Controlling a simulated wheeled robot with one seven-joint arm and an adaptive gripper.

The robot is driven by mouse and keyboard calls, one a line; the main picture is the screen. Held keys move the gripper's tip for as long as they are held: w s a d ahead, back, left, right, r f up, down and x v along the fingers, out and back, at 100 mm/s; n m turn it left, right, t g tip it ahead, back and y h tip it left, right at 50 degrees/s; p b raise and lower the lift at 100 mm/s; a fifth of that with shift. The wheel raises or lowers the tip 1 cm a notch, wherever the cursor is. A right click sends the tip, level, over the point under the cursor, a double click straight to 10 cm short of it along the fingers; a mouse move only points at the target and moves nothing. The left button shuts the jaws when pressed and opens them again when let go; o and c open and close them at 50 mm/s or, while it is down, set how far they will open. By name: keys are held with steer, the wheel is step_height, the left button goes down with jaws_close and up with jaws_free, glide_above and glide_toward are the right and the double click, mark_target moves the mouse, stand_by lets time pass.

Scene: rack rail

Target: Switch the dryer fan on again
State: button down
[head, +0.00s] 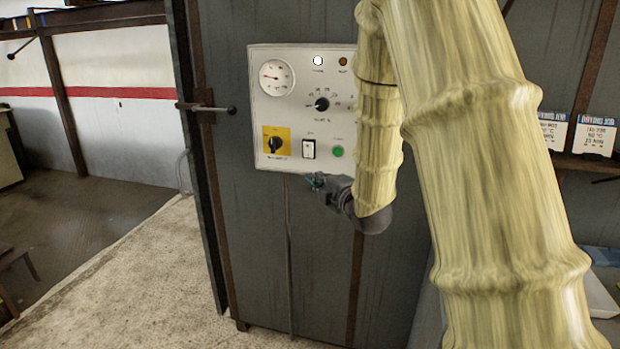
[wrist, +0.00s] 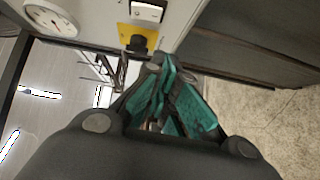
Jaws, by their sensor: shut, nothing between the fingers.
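A pale control panel (head: 300,104) is on the dark dryer front. It has a rocker switch (head: 308,149), a black rotary switch (head: 275,144) on a yellow plate, a green button (head: 337,151) and a black dial knob (head: 322,104). Their labels are too small to read. My gripper (head: 314,181) is just below the panel's lower edge, under the rocker switch. In the wrist view the closed, empty gripper (wrist: 162,75) points towards the yellow plate (wrist: 139,36) with the rotary switch (wrist: 138,43); the rocker switch (wrist: 148,11) is beyond it. I cannot tell whether the fingertips touch anything.
A round gauge (head: 277,77), a bright white lamp (head: 318,61) and a dull amber lamp (head: 343,61) are on the panel, whose right edge my arm hides. A handle (head: 212,108) sticks out at the left. Printed cards (head: 594,136) stand on the right shelf. Floor at left is open.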

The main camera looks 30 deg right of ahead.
steer(key=shift+s+f, duration=0.1)
steer(key=shift+s, duration=0.9)
steer(key=s+a+f+m+g, duration=0.3)
steer(key=s+a+f, duration=0.1)
steer(key=f, duration=0.8)
steer(key=s+a+f+m+g, duration=0.3)
steer(key=a+f, duration=0.1)
steer(key=f, duration=0.7)
steer(key=s+a+f+m+g, duration=0.2)
steer(key=s+a+f+m, duration=0.15)
steer(key=f, duration=0.85)
steer(key=s+a+f+m+g, duration=0.2)
steer(key=s+f, duration=0.4)
steer(key=s, duration=0.4)
steer(key=s+a+f+m+g, duration=0.3)
steer(key=s+a+f, duration=0.3)
steer(key=s, duration=0.4)
steer(key=s+a+f+m+g+y, duration=0.1)
steer(key=s+a+f+m+g, duration=0.1)
steer(key=s+a+f+g, duration=0.2)
steer(key=s+a+f, duration=0.1)
steer(key=s+f, duration=0.2)
steer(key=s, duration=0.3)
steer(key=shift+f, duration=0.3)
steer(key=shift+s+a+m, duration=0.1)
steer(key=shift+m, duration=0.15)
